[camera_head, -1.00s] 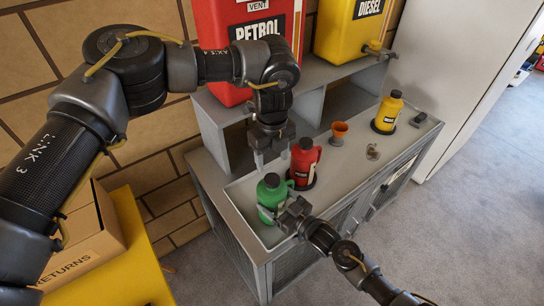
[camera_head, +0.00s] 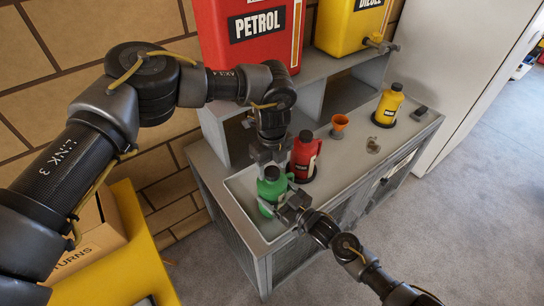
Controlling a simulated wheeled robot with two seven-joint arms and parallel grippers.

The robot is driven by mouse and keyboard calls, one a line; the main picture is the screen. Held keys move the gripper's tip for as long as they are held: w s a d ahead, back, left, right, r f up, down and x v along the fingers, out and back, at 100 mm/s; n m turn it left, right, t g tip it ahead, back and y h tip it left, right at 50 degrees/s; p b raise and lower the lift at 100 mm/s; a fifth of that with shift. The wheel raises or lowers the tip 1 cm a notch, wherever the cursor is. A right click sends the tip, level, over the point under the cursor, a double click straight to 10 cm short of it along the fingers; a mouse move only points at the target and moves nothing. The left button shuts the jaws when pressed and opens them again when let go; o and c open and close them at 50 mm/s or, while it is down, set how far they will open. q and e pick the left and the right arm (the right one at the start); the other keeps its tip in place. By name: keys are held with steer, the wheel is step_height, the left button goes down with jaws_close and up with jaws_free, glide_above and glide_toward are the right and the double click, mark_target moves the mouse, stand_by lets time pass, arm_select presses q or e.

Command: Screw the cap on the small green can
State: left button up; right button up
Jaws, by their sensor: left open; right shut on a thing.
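The small green can (camera_head: 271,190) stands upright near the left front corner of the bench top. A dark cap (camera_head: 271,172) shows at its mouth; I cannot tell how tightly it sits. My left gripper (camera_head: 268,162) points down from above, open, with its fingertips close to the cap; I cannot tell whether they touch it. My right gripper (camera_head: 284,207) comes from the lower right and is shut on the green can's side, hiding part of its front.
A red can (camera_head: 303,158) stands close to the right of the green can. Further right are an orange funnel (camera_head: 339,123) and a yellow can (camera_head: 388,105). A shelf (camera_head: 330,67) carrying the large petrol container (camera_head: 265,55) and diesel container (camera_head: 345,28) rises behind.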

arm_select(q)
steer(key=shift+f, duration=0.65)
steer(key=shift+c, duration=0.3)
steer(key=c, duration=0.9)
steer(key=o, duration=1.1)
steer(key=shift+o, duration=0.2)
step_height(320, 180, up, 12)
arm_select(e)
steer(key=o, duration=1.8)
steer(key=shift+c, duration=0.2)
